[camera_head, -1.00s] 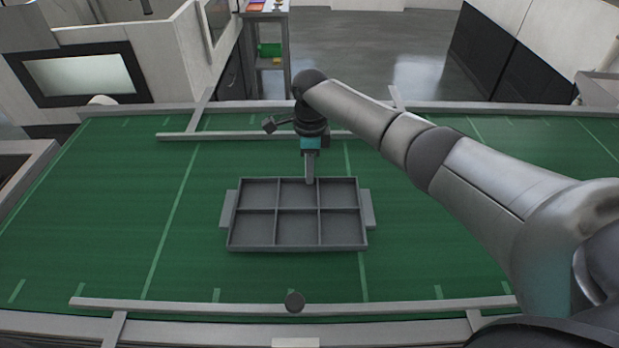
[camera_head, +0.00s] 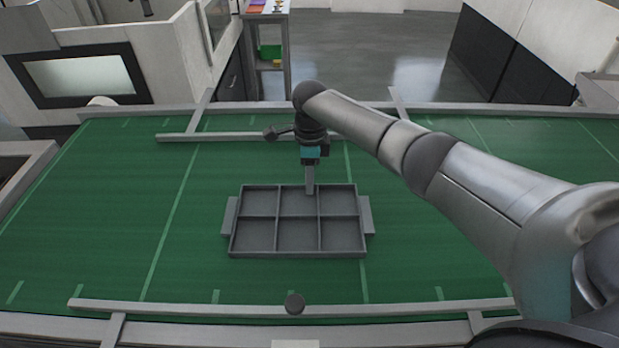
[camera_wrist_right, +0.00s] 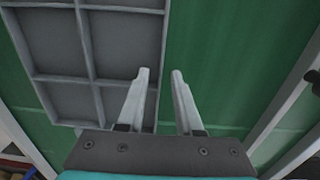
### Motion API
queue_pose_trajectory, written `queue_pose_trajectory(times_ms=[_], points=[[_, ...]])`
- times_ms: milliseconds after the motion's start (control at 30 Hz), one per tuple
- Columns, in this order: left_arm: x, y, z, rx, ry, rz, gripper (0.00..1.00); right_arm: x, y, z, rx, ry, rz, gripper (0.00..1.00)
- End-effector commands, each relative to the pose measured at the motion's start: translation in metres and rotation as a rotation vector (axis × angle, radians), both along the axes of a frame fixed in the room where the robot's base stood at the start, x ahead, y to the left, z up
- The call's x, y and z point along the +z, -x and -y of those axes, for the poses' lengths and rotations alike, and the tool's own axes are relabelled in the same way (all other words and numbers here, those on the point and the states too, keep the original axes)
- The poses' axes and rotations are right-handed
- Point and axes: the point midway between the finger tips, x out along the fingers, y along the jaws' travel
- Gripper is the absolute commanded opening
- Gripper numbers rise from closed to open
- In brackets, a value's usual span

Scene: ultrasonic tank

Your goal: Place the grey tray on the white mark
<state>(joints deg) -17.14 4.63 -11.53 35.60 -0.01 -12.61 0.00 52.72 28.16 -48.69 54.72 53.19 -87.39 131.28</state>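The grey tray (camera_head: 280,218) lies flat on the green belt. It has six compartments and a tab handle on its left and right sides. My right gripper (camera_head: 309,191) points down at the tray's far wall. In the right wrist view the gripper's two fingers (camera_wrist_right: 160,74) are apart. The tray (camera_wrist_right: 95,82) shows there at the left, its wall passing between the fingertips with a gap; I cannot tell whether a finger touches it. No clearly white mark stands out on the belt; it carries pale lines (camera_head: 172,225). My left gripper is out of view.
Another rail (camera_head: 228,136) lies beyond the tray. The green belt is clear left and right of the tray.

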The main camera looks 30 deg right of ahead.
Motion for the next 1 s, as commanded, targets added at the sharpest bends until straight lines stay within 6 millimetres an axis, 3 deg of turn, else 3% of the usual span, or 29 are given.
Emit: queue_pose_trajectory(times_ms=[167,500,700,1000], points=[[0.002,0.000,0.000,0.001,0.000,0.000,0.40,0.009,0.000,0.001,0.000,0.000,0.001,0.35],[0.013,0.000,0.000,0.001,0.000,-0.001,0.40,0.079,-0.002,0.002,0.000,0.000,0.004,0.35],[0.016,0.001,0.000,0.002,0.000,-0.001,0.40,0.110,-0.002,0.002,0.000,0.000,0.001,0.35],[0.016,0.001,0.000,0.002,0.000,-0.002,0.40,0.123,-0.002,0.003,-0.001,0.000,-0.001,0.35]])
